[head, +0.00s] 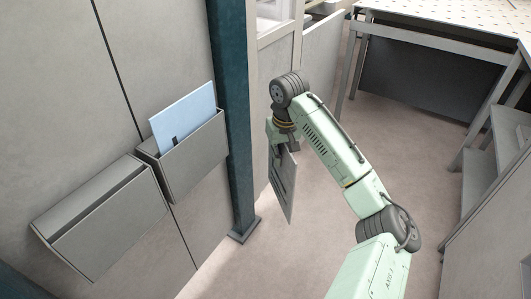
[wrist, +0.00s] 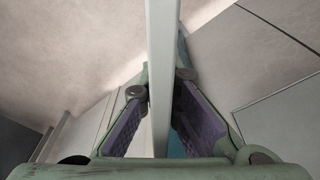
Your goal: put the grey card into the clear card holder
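A flat grey card (head: 284,187) hangs upright below my gripper (head: 284,148) in the head view, to the right of the dark teal post. In the wrist view the card (wrist: 162,50) shows edge-on as a pale strip between the two fingers of my gripper (wrist: 160,95), which are closed on it. Two grey wall holders are left of the post. The left holder (head: 108,232) shows no card. The right holder (head: 196,162) has a light blue card (head: 184,116) standing in it. Neither holder looks see-through. The grey card is apart from both.
The teal post (head: 231,110) stands between the holders and my gripper. A worktable (head: 440,22) is at the back right and a shelved grey unit (head: 495,160) at the right. The floor between is clear.

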